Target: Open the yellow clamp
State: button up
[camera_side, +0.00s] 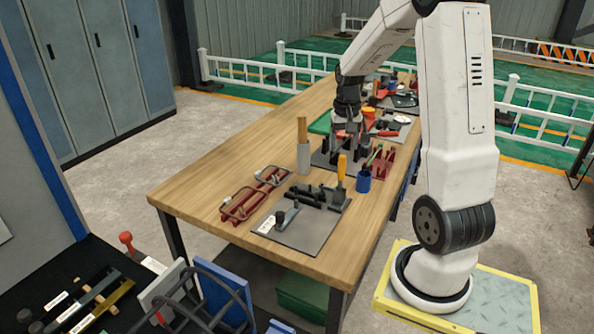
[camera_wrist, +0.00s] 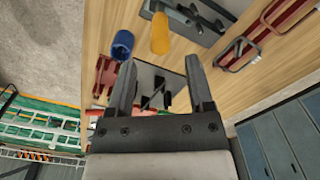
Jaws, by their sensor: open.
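The yellow clamp (camera_side: 341,170) has an upright yellow handle above black metal parts, on a grey plate (camera_side: 303,232) at the table's near end. In the wrist view the yellow handle (camera_wrist: 160,33) points toward the camera, beyond the fingertips and apart from them. My gripper (camera_side: 343,143) hangs over another dark plate farther back along the table. In the wrist view my gripper (camera_wrist: 162,70) has its two fingers spread, with nothing held between them. A black fixture (camera_wrist: 165,88) on the dark plate shows between the fingers. The clamp's lower linkage is partly hidden.
A wood-handled tool with a grey body (camera_side: 304,158) stands upright nearby. Red frames with wire loops (camera_side: 255,192) lie left of the plate. A red rack (camera_side: 379,161) stands behind the cup. The wooden table's left side (camera_side: 215,165) is clear.

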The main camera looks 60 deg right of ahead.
aim_at(342, 162)
jog(key=shift+f, duration=3.15)
grip_shut()
